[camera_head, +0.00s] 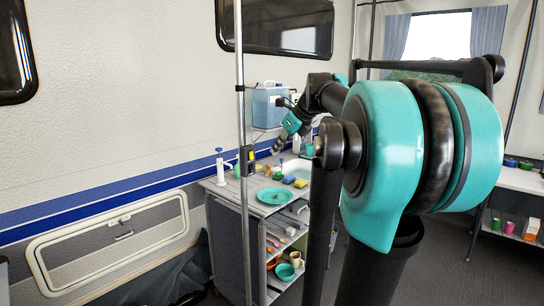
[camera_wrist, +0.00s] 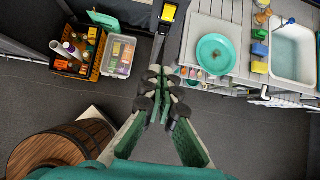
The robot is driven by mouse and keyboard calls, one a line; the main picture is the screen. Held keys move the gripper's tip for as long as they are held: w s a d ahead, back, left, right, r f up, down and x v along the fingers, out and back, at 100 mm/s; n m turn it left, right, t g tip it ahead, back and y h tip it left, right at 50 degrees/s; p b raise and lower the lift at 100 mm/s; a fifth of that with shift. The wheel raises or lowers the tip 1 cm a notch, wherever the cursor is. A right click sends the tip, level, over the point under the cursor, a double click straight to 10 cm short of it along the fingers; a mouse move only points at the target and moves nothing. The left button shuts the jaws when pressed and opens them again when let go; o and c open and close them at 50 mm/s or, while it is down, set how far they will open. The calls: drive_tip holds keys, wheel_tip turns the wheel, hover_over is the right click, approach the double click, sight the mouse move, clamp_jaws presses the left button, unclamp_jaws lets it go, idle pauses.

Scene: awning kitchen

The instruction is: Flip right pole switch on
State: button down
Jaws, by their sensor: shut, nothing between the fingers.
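A small switch box (camera_head: 249,155), black and yellow, is mounted on a thin grey vertical pole (camera_head: 240,60) left of the kitchen counter. In the wrist view a black and yellow box (camera_wrist: 167,14), apparently the same switch, is near the top edge, beyond the fingertips. Its on or off position is too small to tell. My gripper (camera_head: 278,146) is to the right of the switch in the head view, above the counter, pointing down. In the wrist view my gripper (camera_wrist: 161,88) has its fingertips together, holding nothing and apart from the switch.
A counter (camera_head: 235,190) with a turquoise plate (camera_head: 275,196), sponges, bottles and a sink stands beside the pole. A blue-grey container (camera_head: 268,108) is behind my gripper. Crates (camera_wrist: 119,56) and a wooden barrel (camera_wrist: 58,150) stand on the floor.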

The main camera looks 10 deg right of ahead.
sight(252, 169)
drive_tip(key=shift+s+r, duration=0.1)
drive_tip(key=shift+r, duration=0.05)
drive_tip(key=shift+d, duration=0.1)
drive_tip(key=shift+s+d+f, duration=0.1)
drive_tip(key=shift+s+f, duration=0.1)
drive_tip(key=shift+f, duration=0.55)
drive_tip(key=w+a+r+x, duration=0.1)
drive_tip(key=x, duration=1.1)
drive_tip(key=shift+w+a, duration=0.35)
drive_tip(key=shift+w, duration=0.25)
